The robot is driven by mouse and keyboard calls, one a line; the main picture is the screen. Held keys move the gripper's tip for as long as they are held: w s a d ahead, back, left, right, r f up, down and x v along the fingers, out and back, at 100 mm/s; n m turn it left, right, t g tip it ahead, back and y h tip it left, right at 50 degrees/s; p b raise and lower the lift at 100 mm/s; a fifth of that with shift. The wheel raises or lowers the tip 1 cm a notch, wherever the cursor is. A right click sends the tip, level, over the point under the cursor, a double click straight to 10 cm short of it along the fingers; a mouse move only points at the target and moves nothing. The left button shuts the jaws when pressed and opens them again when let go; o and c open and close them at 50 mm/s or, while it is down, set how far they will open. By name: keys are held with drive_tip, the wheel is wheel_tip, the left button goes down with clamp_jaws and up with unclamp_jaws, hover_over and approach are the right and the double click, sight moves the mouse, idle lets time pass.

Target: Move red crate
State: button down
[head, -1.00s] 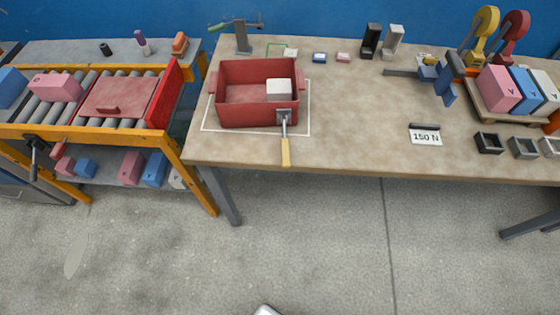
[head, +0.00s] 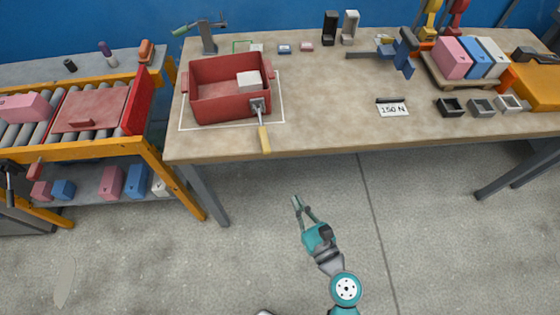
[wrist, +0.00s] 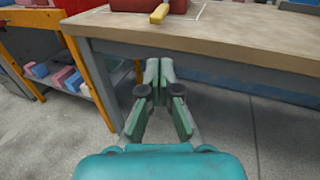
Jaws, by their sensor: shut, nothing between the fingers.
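The red crate (head: 208,108) is an open box with a handle at each side, standing on the left part of the table inside a white outline. A white block (head: 249,82) sits in its right part. A metal fixture with a yellow handle (head: 264,139) is at its front right wall, the handle reaching to the table's front edge. In the wrist view only the crate's lower front (wrist: 148,6) shows at the top. My gripper (head: 297,203) is shut and empty, over the floor in front of the table. It also shows in the wrist view (wrist: 159,66), below the table's edge.
A crank clamp (head: 208,36) stands behind the crate. A roller conveyor with an orange frame (head: 75,152) is at the left. Boxes (head: 452,58) stand at the right.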

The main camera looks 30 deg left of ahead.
sight(270, 153)
drive_tip(key=x, duration=1.4)
drive_tip(key=shift+a+r, duration=0.25)
drive_tip(key=shift+a, duration=0.1)
drive_tip(key=shift+w, duration=0.1)
drive_tip(key=shift+x, duration=1)
